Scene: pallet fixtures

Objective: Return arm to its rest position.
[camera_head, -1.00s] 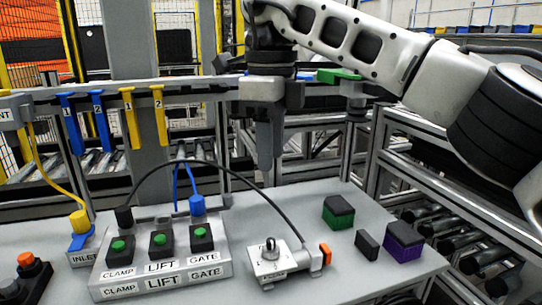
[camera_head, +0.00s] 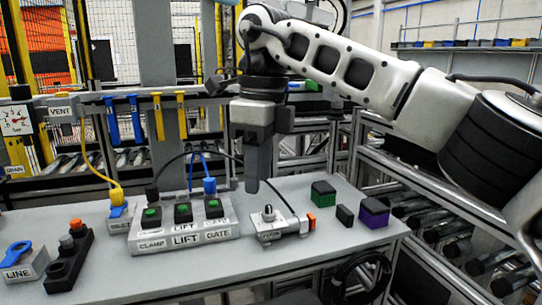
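My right arm comes in from the right side of the head view and reaches over the back of the grey table (camera_head: 330,258). My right gripper (camera_head: 252,188) points straight down above the table, behind the small metal fixture (camera_head: 277,226). Its fingers overlap in this view, so I cannot tell whether they are apart, and no held object shows. My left gripper is not in view.
A panel with green buttons (camera_head: 185,235) has a blue plug (camera_head: 209,186) and a black plug. Green (camera_head: 323,194), black and purple (camera_head: 374,213) blocks lie at right. A blue-handled LINE valve (camera_head: 18,258) stands front left. Blue and yellow tags hang behind.

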